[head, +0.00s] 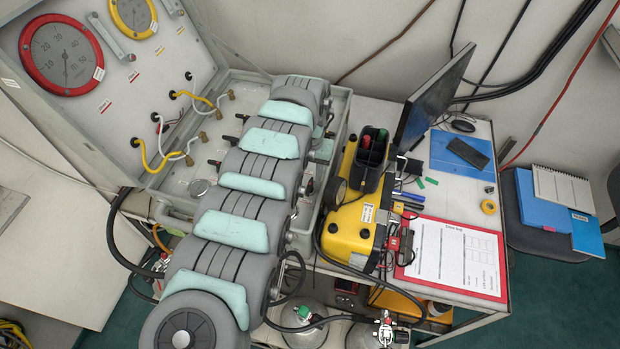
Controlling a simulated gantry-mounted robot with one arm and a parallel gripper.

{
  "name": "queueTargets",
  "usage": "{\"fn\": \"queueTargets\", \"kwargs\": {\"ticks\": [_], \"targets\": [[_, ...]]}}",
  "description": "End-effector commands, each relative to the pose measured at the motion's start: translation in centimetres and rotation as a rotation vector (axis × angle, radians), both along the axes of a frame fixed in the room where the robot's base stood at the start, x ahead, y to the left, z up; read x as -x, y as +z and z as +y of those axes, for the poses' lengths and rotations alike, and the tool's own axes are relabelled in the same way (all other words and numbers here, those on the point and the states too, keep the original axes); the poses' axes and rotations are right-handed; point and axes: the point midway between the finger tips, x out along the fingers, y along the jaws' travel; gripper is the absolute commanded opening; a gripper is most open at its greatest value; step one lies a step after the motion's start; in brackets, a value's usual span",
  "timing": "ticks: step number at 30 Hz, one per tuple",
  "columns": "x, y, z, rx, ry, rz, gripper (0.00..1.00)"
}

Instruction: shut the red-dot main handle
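The diver air panel is an open grey case (172,207) with its lid (132,103) raised at the left. The lid carries a red-rimmed gauge (62,55) and a yellow-rimmed gauge (134,14). Small dark and red handles and fittings show on the case floor, left and right of my arm. I cannot make out a red dot on any of them, so I cannot tell which is the main handle or how it is turned. My arm crosses over the case and hides much of its middle. My gripper does not show.
A yellow communications box (350,230) stands right of the case, close to my arm. Beyond it are a monitor (433,95), a red-bordered clipboard (455,258) and a blue folder (459,155). Yellow and white hoses loop from lid to case. Gas cylinders (305,318) stand below the bench.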

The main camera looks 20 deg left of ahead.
Motion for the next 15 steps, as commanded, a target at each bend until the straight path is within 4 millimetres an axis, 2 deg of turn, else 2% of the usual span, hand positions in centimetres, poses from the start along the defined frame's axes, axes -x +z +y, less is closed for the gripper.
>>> {"fn": "queueTargets", "kwargs": {"ticks": [1,6,15], "targets": [[0.1,-1.0,-0.3,0.003,-0.002,0.004,0.34],[0.0,-2.6,-0.1,0.001,0.000,0.002,0.34],[0.1,-3.5,-0.1,0.000,0.000,0.003,0.34]]}}
